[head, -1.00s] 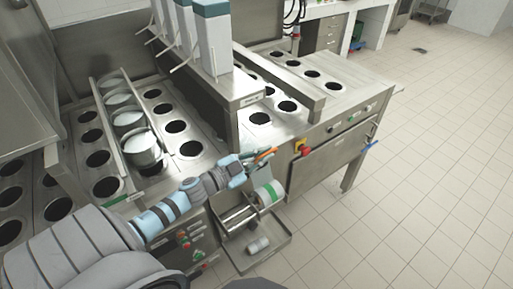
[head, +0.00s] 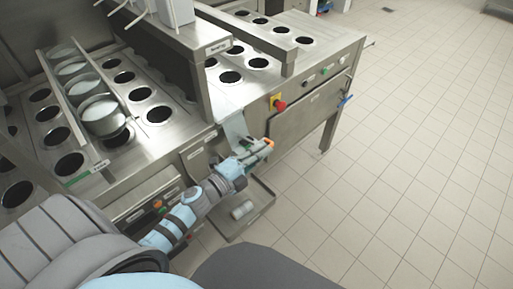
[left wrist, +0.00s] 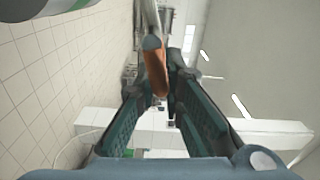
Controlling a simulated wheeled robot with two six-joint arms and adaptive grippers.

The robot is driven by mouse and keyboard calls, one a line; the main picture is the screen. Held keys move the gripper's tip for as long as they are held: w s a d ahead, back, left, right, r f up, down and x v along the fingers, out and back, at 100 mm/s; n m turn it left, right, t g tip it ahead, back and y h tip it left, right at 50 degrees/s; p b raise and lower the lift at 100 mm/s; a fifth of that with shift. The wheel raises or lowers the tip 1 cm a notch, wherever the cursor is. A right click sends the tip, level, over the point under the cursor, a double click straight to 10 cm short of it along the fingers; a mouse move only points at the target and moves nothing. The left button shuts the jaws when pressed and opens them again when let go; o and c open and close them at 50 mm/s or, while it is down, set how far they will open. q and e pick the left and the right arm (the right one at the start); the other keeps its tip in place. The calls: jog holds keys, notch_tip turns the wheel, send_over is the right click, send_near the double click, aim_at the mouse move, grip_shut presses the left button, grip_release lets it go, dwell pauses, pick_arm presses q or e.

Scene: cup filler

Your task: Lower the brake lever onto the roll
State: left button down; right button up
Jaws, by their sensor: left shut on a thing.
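My left gripper (head: 250,157) is at the front of the machine, shut on the orange handle of the brake lever (head: 269,144). In the left wrist view the orange handle (left wrist: 155,72) lies between the teal fingertips (left wrist: 165,88), and the lever's metal bar runs up out of the picture. In the head view the roll is mostly hidden behind my gripper. Whether the lever touches the roll cannot be told. My right gripper is not in view.
A metal tray (head: 263,207) holding a small pale roll (head: 242,210) sits below my gripper. A red emergency button (head: 280,106) is on the machine front to the right. Stacked lids or cups (head: 103,116) stand at the left. The tiled floor at the right is clear.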

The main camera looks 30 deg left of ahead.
pick_arm(q)
jog(key=shift+m, duration=0.9)
jog(key=shift+s+d+f+b, duration=0.1)
jog(key=shift+d+f+b, duration=0.05)
jog(key=shift+f+b, duration=0.85)
jog(key=shift+d+f+b, duration=0.15)
jog(key=shift+f+b, duration=0.55)
jog(key=shift+f, duration=0.6)
jog(key=c, duration=2)
grip_release()
jog(key=shift+o, duration=0.2)
jog(key=v, duration=1.2)
